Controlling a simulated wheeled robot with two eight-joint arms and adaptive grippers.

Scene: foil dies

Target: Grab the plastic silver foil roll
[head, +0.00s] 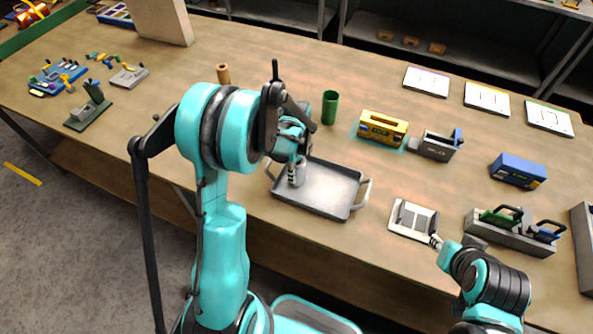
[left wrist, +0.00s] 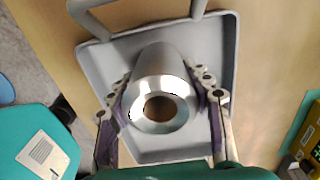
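The silver foil roll (left wrist: 160,75) is a shiny cylinder with a brown hole in its near end. It is over the grey tray (left wrist: 222,45) in the left wrist view, with one finger of my left gripper (left wrist: 162,90) against each side. In the head view the roll (head: 299,174) stands upright at the left part of the tray (head: 335,207), partly hidden by my left gripper (head: 294,170). The fingers look closed on its sides. Whether its base touches the tray is unclear. My right gripper (head: 436,241) is beside a pale grey fixture (head: 413,219); its fingers are too small to judge.
A green cylinder (head: 330,107) and a brown roll (head: 223,75) stand behind the tray. A yellow box (head: 382,127), a grey device (head: 438,146) and a blue box (head: 517,170) are to the right. A clamp fixture (head: 510,234) lies front right. Bare tabletop lies left of the tray.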

